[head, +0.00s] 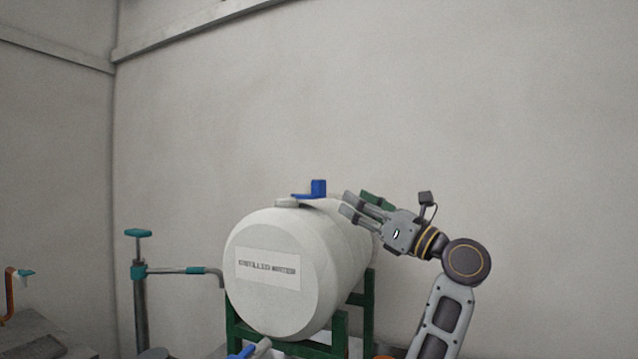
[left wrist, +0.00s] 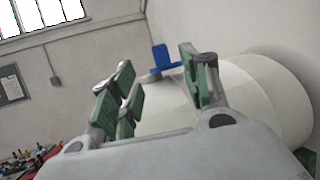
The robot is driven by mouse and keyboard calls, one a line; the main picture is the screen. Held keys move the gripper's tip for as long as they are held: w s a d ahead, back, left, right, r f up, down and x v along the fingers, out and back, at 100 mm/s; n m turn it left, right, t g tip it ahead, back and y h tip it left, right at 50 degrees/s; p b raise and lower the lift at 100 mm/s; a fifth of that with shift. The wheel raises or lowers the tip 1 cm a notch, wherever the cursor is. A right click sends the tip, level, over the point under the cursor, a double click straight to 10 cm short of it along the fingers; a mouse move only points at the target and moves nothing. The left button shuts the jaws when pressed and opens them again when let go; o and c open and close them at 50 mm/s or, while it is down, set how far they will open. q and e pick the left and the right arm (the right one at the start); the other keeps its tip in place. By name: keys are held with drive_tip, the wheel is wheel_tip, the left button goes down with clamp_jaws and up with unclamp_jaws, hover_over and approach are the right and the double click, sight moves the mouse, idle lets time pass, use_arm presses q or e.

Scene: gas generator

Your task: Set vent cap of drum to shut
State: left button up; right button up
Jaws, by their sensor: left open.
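The white drum (head: 285,265), labelled as distilled water, lies on its side on a green stand (head: 340,335). A blue vent cap (head: 318,188) sits on its top, with a flat part toward the left and an upright tab. My left gripper (head: 350,205) is open, just right of the blue cap and above the drum's top, apart from the cap. In the left wrist view the blue cap (left wrist: 161,58) shows beyond the open green-padded fingers (left wrist: 155,95), with the drum (left wrist: 255,95) behind and to the right. Nothing is between the fingers. My right gripper is out of view.
A pale round fitting (head: 287,202) is on the drum's top near the front. A blue-handled valve (head: 245,351) is at the drum's lower front. A grey pipe with teal fittings (head: 139,272) stands to the left. The wall behind is bare, and the space above the drum is free.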

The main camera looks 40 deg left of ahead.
sight(324, 184)
use_arm(q)
drive_tip(key=p+x, duration=0.1)
drive_tip(key=x, duration=1)
drive_tip(key=shift+r, duration=0.15)
drive_tip(key=shift+x, duration=0.8)
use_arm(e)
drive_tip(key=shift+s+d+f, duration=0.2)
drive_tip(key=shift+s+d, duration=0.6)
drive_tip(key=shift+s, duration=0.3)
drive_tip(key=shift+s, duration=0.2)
use_arm(q)
drive_tip(key=c, duration=1)
clamp_jaws()
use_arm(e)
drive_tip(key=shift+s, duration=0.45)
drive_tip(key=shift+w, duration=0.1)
